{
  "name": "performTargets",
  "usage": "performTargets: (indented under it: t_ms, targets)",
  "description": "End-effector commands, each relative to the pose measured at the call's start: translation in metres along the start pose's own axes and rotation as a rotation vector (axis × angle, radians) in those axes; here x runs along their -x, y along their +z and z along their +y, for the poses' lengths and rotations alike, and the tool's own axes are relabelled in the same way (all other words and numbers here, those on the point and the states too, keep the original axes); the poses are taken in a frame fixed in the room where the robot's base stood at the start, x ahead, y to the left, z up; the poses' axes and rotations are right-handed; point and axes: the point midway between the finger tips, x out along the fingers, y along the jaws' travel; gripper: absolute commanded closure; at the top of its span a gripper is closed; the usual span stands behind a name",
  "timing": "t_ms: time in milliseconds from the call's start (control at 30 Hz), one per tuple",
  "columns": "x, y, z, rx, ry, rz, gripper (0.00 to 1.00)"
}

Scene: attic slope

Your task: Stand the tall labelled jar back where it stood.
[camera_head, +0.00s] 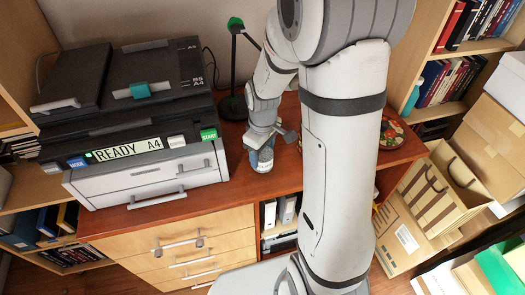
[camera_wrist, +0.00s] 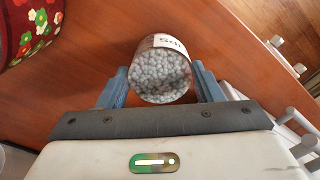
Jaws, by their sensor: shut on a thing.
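The jar (camera_wrist: 160,75) is clear, filled with small pale grey beads, and has a white label with dark lettering, partly visible. It sits between the two blue fingers of my gripper (camera_wrist: 161,88), which is shut on it. In the head view the jar (camera_head: 263,160) shows small below my gripper (camera_head: 262,141), over the red-brown desk top (camera_head: 240,180) right of the printer. It looks roughly upright there. I cannot tell whether its base touches the desk.
A printer (camera_head: 135,150) stands left on the desk. A green-topped lamp (camera_head: 236,24) stands behind the jar. A red flowered round object (camera_wrist: 28,30) lies to the right, partly hidden by my arm in the head view (camera_head: 392,134). Drawer handles (camera_head: 180,244) jut out in front.

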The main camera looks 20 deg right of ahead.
Motion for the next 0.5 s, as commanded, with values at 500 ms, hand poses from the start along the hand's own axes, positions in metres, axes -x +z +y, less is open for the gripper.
performTargets:
  t_ms: [500]
  targets:
    - [-0.0056,-0.0001,0.0000,0.000,0.000,0.000,0.71]
